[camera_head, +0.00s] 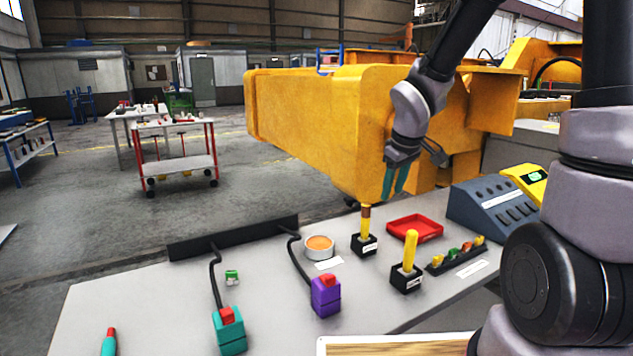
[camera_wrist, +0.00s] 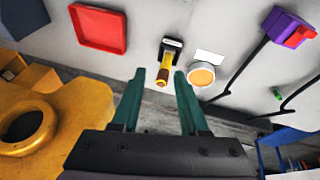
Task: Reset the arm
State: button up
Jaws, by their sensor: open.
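My gripper (camera_head: 395,181) hangs over the far edge of the grey table (camera_head: 150,300), with its green fingers apart and nothing between them. In the wrist view my gripper (camera_wrist: 158,83) points at a small black-based stand with a yellow and brown upright handle (camera_wrist: 165,68). In the head view this handle (camera_head: 366,222) stands just below and left of the fingertips, apart from them. My arm reaches in from the upper right.
A second yellow-handled stand (camera_head: 410,252), a red tray (camera_head: 415,228), a round orange-topped tin (camera_head: 319,247), a purple block (camera_head: 326,296) and a teal block (camera_head: 229,330) stand on the table. A grey control box (camera_head: 492,212) is at right. A large yellow casting (camera_head: 310,115) stands behind.

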jog(key=s+d+r+m+t+y, duration=0.1)
jog(key=s+d+r+m, duration=0.2)
jog(key=s+r+m, duration=0.2)
jog(key=s+d+r+m+t, duration=0.1)
jog(key=s+d+r+m, duration=0.2)
jog(key=s+r+m, duration=0.3)
jog(key=s+r, duration=0.5)
jog(key=r, duration=0.3)
jog(key=shift+s+d+t+y, duration=0.15)
jog(key=shift+d+t+y, duration=0.1)
jog(key=shift+t+y, duration=0.15)
